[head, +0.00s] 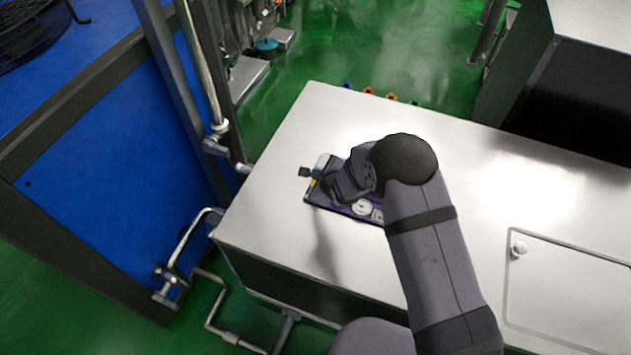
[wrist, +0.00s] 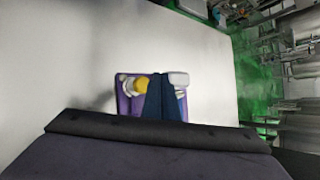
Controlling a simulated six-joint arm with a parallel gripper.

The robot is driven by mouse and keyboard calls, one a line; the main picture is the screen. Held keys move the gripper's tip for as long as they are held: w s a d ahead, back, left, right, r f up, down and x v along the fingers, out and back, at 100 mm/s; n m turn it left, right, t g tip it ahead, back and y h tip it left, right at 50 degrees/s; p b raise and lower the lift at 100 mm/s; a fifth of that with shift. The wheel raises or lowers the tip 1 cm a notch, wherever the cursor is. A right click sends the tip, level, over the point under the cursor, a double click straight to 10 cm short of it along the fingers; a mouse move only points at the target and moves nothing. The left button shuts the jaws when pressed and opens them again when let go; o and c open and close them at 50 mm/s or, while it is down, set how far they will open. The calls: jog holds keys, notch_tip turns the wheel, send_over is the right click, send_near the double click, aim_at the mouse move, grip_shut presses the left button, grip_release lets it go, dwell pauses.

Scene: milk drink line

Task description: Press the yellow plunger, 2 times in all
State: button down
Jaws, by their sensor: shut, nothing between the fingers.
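A purple panel (head: 318,200) lies on the light worktop, mostly covered by my arm in the head view. It also shows in the wrist view (wrist: 124,104). The yellow plunger (wrist: 141,84) shows as a round yellow top in the wrist view, left of my fingers. In the head view only a small yellow patch (head: 312,183) shows beside my gripper. My gripper (wrist: 161,77) is shut and empty, its dark fingers over the panel just right of the yellow plunger. I cannot tell whether they touch anything.
A round white dial (head: 361,207) sits on the panel. A pale block (wrist: 178,79) is at its right edge in the wrist view. The worktop (head: 270,190) around it is mostly clear. Small coloured knobs (head: 368,91) line its far edge.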

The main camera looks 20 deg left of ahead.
jog(key=shift+r+p, duration=1)
jog(key=shift+r, duration=0.65)
dwell(1.3)
